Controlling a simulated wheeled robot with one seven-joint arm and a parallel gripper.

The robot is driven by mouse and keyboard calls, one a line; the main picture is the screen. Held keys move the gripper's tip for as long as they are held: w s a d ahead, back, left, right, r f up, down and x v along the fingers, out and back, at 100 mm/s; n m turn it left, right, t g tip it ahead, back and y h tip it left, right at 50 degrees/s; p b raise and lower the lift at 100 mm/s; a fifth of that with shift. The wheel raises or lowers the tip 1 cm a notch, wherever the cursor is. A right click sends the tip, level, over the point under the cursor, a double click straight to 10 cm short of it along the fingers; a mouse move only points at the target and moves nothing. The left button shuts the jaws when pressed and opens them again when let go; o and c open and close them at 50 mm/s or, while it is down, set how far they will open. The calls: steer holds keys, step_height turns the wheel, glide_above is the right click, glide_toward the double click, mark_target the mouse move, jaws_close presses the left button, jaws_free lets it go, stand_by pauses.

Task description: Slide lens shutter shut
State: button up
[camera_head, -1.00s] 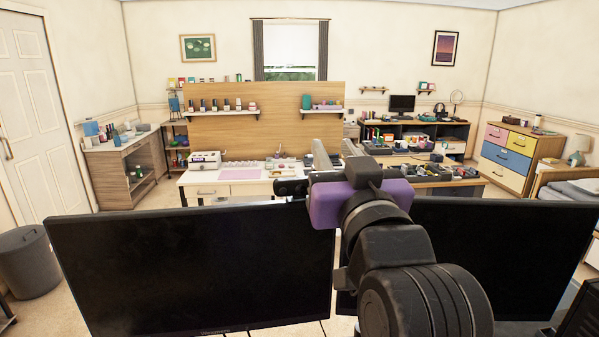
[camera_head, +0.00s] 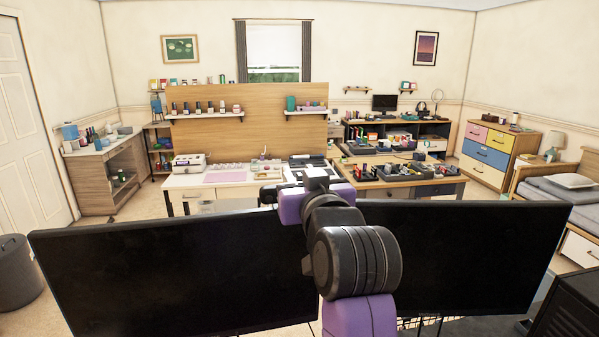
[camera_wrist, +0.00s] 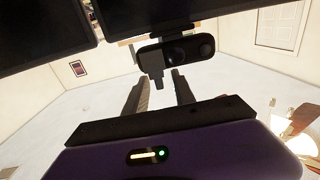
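A dark webcam (camera_wrist: 190,50) is fixed at the edge of a monitor, with a round lens and a second round spot on its face. A dark block-shaped tab (camera_wrist: 151,66) shows at its left part; I cannot tell if it is the shutter or how far it covers the lens. In the head view the webcam (camera_head: 268,193) is a small dark shape above the left monitor, partly hidden by my wrist. My gripper (camera_wrist: 160,80) has its two fingers apart with nothing visible between them, close to the webcam in the picture. Contact cannot be told.
The left monitor (camera_head: 170,270) and right monitor (camera_head: 480,250) stand directly before me, with my arm between and over them. Behind are a white desk (camera_head: 190,182) and a wooden desk (camera_head: 440,180) with many small items. A black box-like thing (camera_head: 575,300) is at lower right.

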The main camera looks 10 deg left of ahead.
jaws_close()
steer(key=shift+a, duration=0.1)
stand_by(1.4)
